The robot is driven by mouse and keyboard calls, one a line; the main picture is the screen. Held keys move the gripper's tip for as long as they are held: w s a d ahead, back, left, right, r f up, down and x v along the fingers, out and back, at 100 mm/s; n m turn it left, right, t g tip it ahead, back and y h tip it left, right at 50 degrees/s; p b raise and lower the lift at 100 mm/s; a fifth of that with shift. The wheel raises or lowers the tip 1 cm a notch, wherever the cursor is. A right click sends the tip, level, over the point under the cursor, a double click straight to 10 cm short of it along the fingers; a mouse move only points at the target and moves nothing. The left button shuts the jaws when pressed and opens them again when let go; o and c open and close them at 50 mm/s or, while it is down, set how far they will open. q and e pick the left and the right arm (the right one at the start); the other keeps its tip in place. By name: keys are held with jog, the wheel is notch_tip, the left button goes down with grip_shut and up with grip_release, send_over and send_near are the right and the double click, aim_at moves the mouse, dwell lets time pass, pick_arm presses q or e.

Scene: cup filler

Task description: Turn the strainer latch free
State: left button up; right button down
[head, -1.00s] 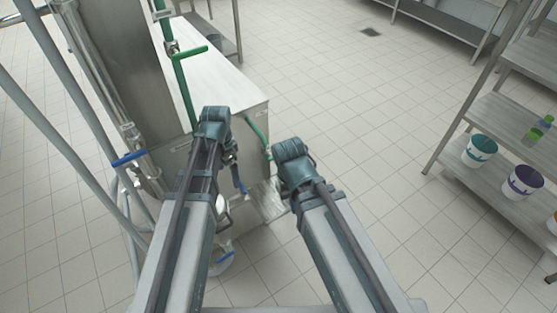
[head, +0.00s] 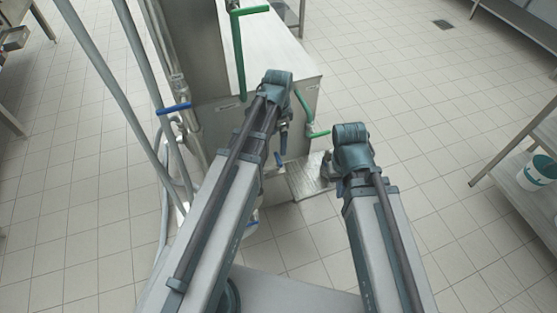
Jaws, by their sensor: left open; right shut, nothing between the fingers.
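I cannot pick out the strainer latch for certain. A steel machine cabinet (head: 268,58) with vertical pipes on its left stands ahead. A blue lever (head: 174,108) sits on the pipework at left. A green lever (head: 250,10) sits on a green pipe above the cabinet top, and another green lever (head: 318,134) is at its right side. My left gripper (head: 283,128) is in front of the cabinet, open, mostly hidden by its wrist. My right gripper (head: 329,166) is shut and empty, low and right of the cabinet, partly hidden by its wrist.
A metal step or grate (head: 312,178) lies on the floor by the cabinet. Grey pipes (head: 118,90) slant down at left. A shelf rack (head: 515,160) with a white and teal bucket (head: 538,172) is at right. The tiled floor between is clear.

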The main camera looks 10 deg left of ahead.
aim_at(278, 158)
pick_arm(q)
notch_tip(278, 158, down, 10)
jog(key=b, duration=0.8)
jog(key=shift+r, duration=0.2)
jog(key=c, duration=1.2)
jog(key=shift+c, duration=0.2)
